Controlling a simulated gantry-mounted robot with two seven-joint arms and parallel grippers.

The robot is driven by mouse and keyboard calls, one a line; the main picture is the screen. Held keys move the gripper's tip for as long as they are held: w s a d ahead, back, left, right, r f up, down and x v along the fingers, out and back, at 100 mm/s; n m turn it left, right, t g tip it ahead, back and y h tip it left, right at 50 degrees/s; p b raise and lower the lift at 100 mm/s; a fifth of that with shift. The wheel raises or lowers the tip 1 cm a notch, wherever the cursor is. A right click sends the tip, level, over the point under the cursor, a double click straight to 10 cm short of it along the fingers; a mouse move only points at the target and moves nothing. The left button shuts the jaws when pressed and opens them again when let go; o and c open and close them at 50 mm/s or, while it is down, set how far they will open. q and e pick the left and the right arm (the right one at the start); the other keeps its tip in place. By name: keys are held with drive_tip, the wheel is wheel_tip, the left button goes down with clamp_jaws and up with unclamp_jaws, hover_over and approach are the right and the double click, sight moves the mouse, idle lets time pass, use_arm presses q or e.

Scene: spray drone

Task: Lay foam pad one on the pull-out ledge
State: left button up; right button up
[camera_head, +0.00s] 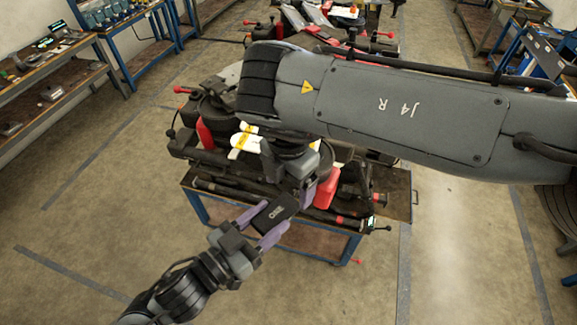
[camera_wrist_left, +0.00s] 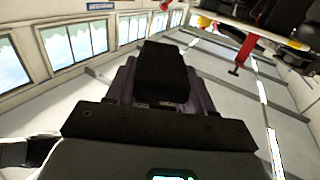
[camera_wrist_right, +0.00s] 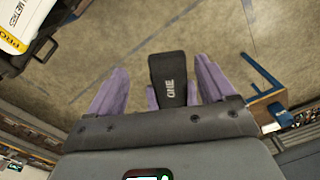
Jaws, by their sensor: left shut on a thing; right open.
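Foam pad one (camera_head: 269,216) is a black block with a pale "ONE" on it. My left gripper (camera_head: 259,224) is shut on it, in the air in front of the workbench. The pad also shows between the purple fingers in the left wrist view (camera_wrist_left: 163,72). My right gripper (camera_head: 314,193) is open, close to the pad's far end. In the right wrist view the pad (camera_wrist_right: 168,79) appears between its spread fingers; I cannot tell whether it touches them. A dark board with a handle, seemingly the pull-out ledge (camera_head: 398,192), is at the workbench's right end, empty where visible.
The blue-framed workbench (camera_head: 228,207) carries a folded spray drone (camera_head: 200,150) with red and black parts. My right arm hides much of it. Shelving stands at the left (camera_head: 60,75). The floor in front is clear.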

sight(288, 196)
drive_tip(key=shift+f, duration=2)
drive_tip(key=shift+c, duration=0.2)
use_arm(q)
drive_tip(key=shift+s+d, duration=0.1)
drive_tip(key=shift+d, duration=0.05)
use_arm(e)
drive_tip(key=shift+a, duration=0.1)
drive_tip(key=c, duration=1.1)
use_arm(q)
drive_tip(key=o, duration=0.9)
drive_tip(key=shift+o, duration=0.9)
